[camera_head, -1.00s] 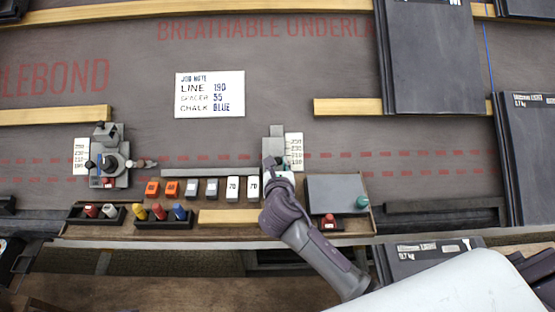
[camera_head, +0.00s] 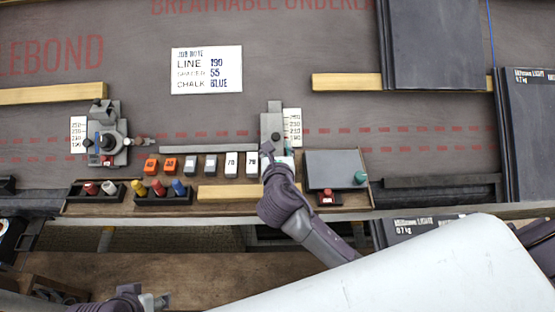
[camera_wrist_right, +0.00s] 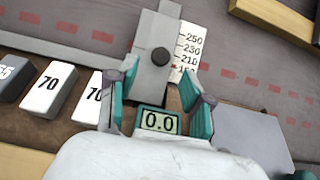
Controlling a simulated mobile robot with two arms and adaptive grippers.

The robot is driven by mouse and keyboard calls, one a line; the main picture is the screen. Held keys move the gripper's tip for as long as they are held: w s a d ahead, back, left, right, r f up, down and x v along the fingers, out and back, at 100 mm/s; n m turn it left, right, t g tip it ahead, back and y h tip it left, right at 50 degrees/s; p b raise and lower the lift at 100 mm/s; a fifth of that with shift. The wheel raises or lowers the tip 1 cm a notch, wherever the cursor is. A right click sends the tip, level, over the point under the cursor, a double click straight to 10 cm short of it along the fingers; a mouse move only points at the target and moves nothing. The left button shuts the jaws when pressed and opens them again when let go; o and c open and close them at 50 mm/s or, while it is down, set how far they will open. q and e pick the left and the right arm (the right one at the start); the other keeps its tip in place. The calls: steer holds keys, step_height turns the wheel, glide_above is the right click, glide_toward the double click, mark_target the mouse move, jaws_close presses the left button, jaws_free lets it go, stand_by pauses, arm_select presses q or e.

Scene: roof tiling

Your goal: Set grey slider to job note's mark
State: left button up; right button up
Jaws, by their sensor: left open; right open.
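The job note (camera_head: 207,70) reads LINE 190, SPACER 55, CHALK BLUE. A grey slider unit (camera_head: 271,122) stands at the right of the board beside a scale card (camera_head: 292,127). In the right wrist view the slider unit (camera_wrist_right: 147,40) has a dark round knob (camera_wrist_right: 160,57), and its scale card (camera_wrist_right: 187,50) shows 250, 230, 210 and a partly hidden lowest number. My right gripper (camera_wrist_right: 158,104) is open, its teal fingers apart near the unit's lower end, below the knob. A display reading 0.0 (camera_wrist_right: 159,122) shows between them. My left gripper (camera_head: 150,301) is open at the bottom left edge, partly cut off.
A second grey unit (camera_head: 104,140) with a scale stands at the left. Orange, grey and white blocks (camera_head: 231,164) line the tray between the units. Chalk holders (camera_head: 163,197) stand in front. A grey pad (camera_head: 331,169) lies right of my right gripper.

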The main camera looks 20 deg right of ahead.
steer(key=v, duration=0.8)
steer(key=shift+s+f, duration=0.1)
steer(key=shift+a, duration=0.1)
